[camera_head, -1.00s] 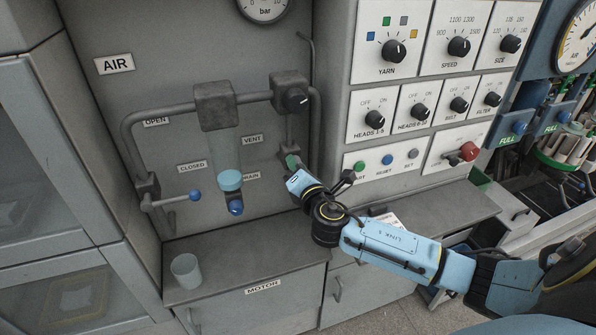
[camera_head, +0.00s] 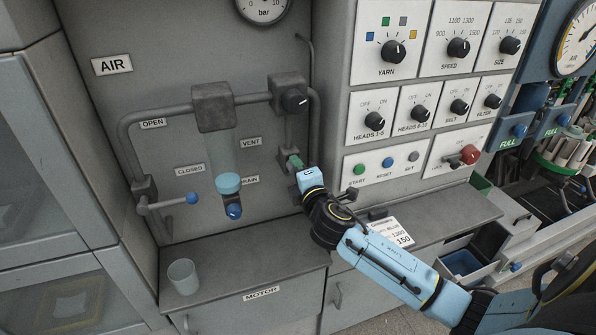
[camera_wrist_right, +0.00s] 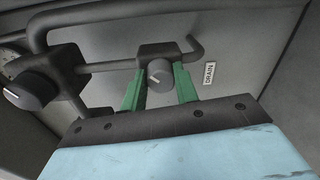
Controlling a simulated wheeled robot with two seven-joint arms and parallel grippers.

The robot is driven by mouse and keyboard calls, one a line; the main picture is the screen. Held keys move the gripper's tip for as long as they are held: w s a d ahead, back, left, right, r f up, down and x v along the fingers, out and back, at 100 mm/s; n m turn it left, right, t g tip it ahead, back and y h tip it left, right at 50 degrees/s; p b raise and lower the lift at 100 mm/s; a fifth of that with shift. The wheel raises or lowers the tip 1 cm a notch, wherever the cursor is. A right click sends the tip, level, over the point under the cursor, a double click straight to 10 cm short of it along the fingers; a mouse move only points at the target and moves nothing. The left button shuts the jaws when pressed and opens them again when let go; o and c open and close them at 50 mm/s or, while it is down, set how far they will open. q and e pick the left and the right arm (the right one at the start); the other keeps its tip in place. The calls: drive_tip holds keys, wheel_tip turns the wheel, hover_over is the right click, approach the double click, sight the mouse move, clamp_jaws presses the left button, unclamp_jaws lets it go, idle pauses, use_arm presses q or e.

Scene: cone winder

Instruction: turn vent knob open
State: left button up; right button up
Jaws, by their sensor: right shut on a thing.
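The vent knob (camera_wrist_right: 159,74) is a round grey knob with a pale pointer line in the right wrist view. It sits between the two green fingers of my right gripper (camera_wrist_right: 160,88), which is shut on it. In the head view the right gripper (camera_head: 294,163) reaches the pipework just right of the VENT label (camera_head: 251,142). There the knob is hidden by the gripper, and only a bit of green finger shows. My left gripper is not in view.
A black regulator knob (camera_head: 296,100) is above the gripper. A clear bowl with a blue band (camera_head: 228,183) and a blue-tipped lever (camera_head: 192,197) are to the left. A cup (camera_head: 183,276) stands on the grey ledge (camera_head: 235,262). The switch panel (camera_head: 385,165) is close on the right.

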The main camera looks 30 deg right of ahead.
idle(0.3)
drive_tip(key=o, duration=1)
drive_tip(key=b+v, duration=0.1)
drive_tip(key=v, duration=1.2)
drive_tip(key=shift+s, duration=0.2)
